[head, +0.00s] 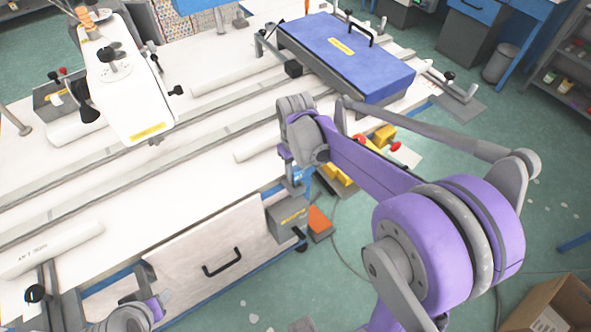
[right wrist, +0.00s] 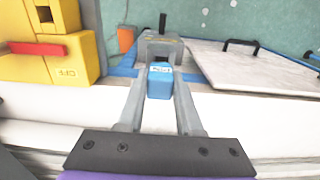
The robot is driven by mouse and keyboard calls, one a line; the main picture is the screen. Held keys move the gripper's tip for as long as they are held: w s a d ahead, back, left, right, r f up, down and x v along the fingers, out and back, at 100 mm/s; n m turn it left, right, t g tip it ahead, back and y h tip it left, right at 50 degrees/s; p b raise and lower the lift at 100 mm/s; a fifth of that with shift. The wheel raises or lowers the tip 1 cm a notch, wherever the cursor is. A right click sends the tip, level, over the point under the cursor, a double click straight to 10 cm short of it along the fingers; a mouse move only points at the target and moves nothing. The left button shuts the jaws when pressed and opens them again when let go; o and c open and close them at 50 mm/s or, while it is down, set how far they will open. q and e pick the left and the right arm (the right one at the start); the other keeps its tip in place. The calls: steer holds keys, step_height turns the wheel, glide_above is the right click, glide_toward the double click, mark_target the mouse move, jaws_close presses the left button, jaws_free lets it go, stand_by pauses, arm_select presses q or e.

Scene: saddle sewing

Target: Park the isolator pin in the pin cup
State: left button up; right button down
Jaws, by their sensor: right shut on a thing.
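My right gripper (right wrist: 159,66) is shut on a blue block-like piece with a small white label, which I take to be the isolator pin (right wrist: 160,82). In the head view the right gripper (head: 300,178) hangs at the table's front edge, with a bit of blue showing there. A grey box (head: 287,218) with a yellow label is at the front edge, below the gripper. A grey box (right wrist: 165,47) also shows just beyond the blue piece; I cannot tell whether it is the pin cup, or whether they touch. Part of my left arm shows at bottom left; its fingers are unclear.
A yellow isolator block (right wrist: 50,62) with a red handle and an OFF label is left of the right gripper. An orange piece (head: 320,223) is beside the grey box. A drawer (head: 215,262) with a black handle is to its left. A blue case (head: 345,60) lies on the table.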

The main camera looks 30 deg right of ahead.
steer(key=shift+f, duration=0.35)
steer(key=c, duration=0.5)
jaws_free()
step_height(320, 180, up, 11)
steer(key=shift+f, duration=0.1)
stand_by(0.3)
steer(key=s+a+f+t, duration=0.2)
steer(key=s+a+f, duration=0.1)
steer(key=s, duration=0.4)
steer(key=s+a+f+m+t, duration=0.1)
steer(key=s+a+f+t, duration=0.2)
steer(key=s+f, duration=0.2)
steer(key=s, duration=0.3)
steer(key=shift+a, duration=0.4)
